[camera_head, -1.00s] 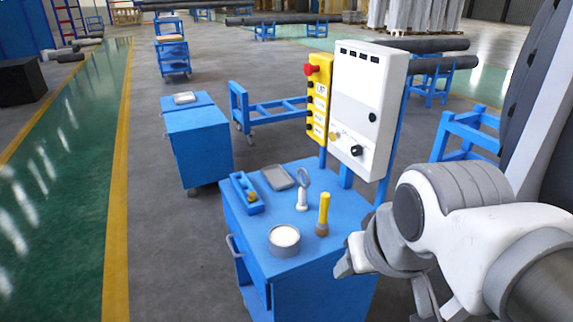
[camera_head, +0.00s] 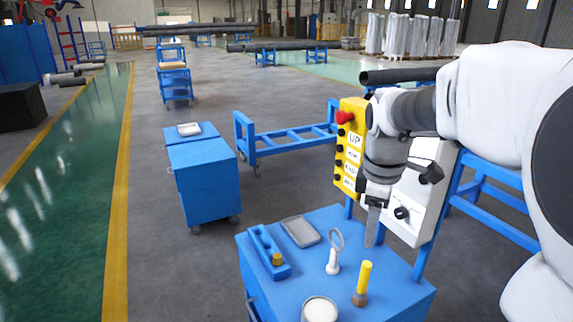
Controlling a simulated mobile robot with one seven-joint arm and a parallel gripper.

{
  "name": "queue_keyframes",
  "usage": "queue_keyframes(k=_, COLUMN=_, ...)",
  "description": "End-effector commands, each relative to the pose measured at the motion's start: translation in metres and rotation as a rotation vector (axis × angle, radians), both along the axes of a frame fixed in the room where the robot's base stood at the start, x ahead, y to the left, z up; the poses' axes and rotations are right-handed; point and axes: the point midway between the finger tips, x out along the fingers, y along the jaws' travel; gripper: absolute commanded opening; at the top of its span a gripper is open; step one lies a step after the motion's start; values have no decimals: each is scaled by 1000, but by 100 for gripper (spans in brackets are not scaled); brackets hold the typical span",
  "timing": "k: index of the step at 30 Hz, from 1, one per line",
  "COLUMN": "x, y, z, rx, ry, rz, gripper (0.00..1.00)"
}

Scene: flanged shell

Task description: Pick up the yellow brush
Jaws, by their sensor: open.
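The yellow brush (camera_head: 364,278) stands upright on the blue cabinet's top (camera_head: 398,292), its yellow handle up and its brown end on the surface. My gripper (camera_head: 371,238) hangs pointing down above and behind the brush, apart from it. It is empty. Its fingers are seen edge-on, so the gap between them is hard to make out.
On the same top are a white round container (camera_head: 320,310), a white-handled magnifier-like tool (camera_head: 333,255), a grey tray (camera_head: 300,230) and a blue holder (camera_head: 268,252). A yellow button panel (camera_head: 350,150) and a white control box (camera_head: 415,195) stand behind, close to my arm.

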Motion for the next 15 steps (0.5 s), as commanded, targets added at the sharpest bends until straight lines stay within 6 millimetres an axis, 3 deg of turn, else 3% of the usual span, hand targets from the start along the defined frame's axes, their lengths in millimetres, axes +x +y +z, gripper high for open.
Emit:
queue_keyframes(k=6, x=42, y=-25, z=-23, rx=8, ry=98, rz=265, gripper=65)
queue_keyframes(k=15, x=65, y=-43, z=-45, rx=30, ry=147, rz=452, gripper=65)
